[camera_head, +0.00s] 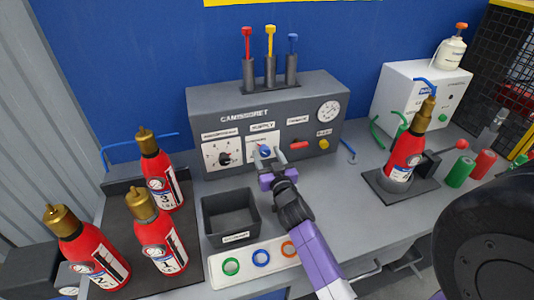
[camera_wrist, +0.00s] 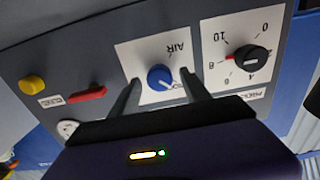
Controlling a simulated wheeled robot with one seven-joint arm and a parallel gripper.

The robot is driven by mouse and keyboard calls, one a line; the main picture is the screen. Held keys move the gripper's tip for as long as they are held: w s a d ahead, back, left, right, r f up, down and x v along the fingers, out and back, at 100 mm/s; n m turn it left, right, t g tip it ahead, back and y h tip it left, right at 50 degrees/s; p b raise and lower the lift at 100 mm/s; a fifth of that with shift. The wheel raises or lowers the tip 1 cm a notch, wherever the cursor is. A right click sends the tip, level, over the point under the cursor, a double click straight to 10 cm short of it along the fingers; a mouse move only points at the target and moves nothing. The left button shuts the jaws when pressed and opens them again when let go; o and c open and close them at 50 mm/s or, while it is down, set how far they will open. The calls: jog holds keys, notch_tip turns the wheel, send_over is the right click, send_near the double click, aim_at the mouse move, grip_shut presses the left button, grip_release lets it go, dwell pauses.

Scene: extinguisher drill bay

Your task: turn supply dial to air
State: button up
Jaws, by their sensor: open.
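The supply dial is a small blue knob (camera_head: 264,151) on a white plate on the front of the grey console (camera_head: 215,105). In the wrist view the blue knob (camera_wrist: 159,76) shows upside down, with AIR printed above and right of it. Its white pointer mark faces lower right, away from AIR, toward another label partly hidden by a finger. My gripper (camera_head: 266,160) is open in front of the dial. In the wrist view its two fingertips (camera_wrist: 161,82) stand on either side of the knob; I cannot tell whether they touch it.
A black numbered dial (camera_head: 225,158) sits left of the supply dial. A red handle (camera_head: 295,145), a yellow button (camera_head: 324,144) and a gauge (camera_head: 329,111) are to its right. An open dark bin (camera_head: 207,222) and several red extinguishers (camera_head: 160,185) stand on the bench below and left.

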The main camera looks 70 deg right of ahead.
grip_shut()
dwell(0.3)
jog(key=shift+n, duration=0.3)
jog(key=n+b, duration=0.1)
jog(key=n, duration=0.2)
jog(key=shift+w, duration=0.1)
jog(key=n, duration=0.9)
jog(key=shift+w+a+f+n, duration=0.1)
jog(key=shift+n, duration=0.2)
jog(key=n, duration=0.4)
jog(key=shift+f+n, duration=0.1)
jog(key=shift+n, duration=0.3)
